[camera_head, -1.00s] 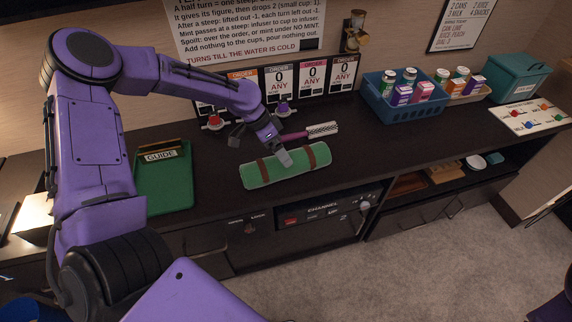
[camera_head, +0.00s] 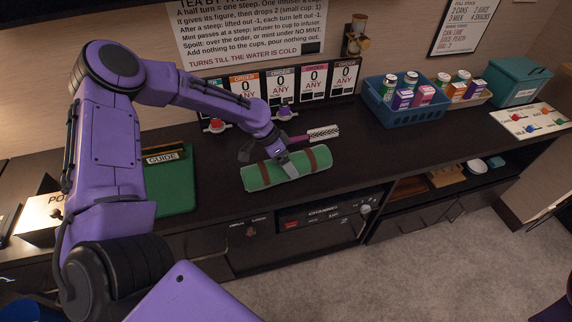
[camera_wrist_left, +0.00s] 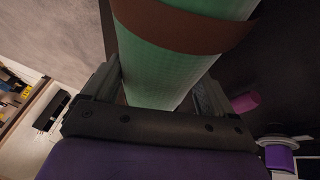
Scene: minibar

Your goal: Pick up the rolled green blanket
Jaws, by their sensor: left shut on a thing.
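The rolled green blanket (camera_head: 262,176), bound with two brown straps, lies lengthwise on the dark counter in the head view. My left gripper (camera_head: 282,160) reaches down over its middle, with its fingers on either side of the roll between the straps. In the left wrist view the blanket (camera_wrist_left: 160,65) fills the space between the fingers, and the gripper is shut on it. Whether the blanket touches the counter is hard to tell. My right gripper is not in view.
A pink-handled tool (camera_head: 318,133) lies just behind the blanket. A green guide board (camera_head: 172,190) lies to the left. Order cards (camera_head: 313,80) stand along the wall. A blue basket (camera_head: 405,112) with cans and boxes stands at the right. Counter right of the blanket is clear.

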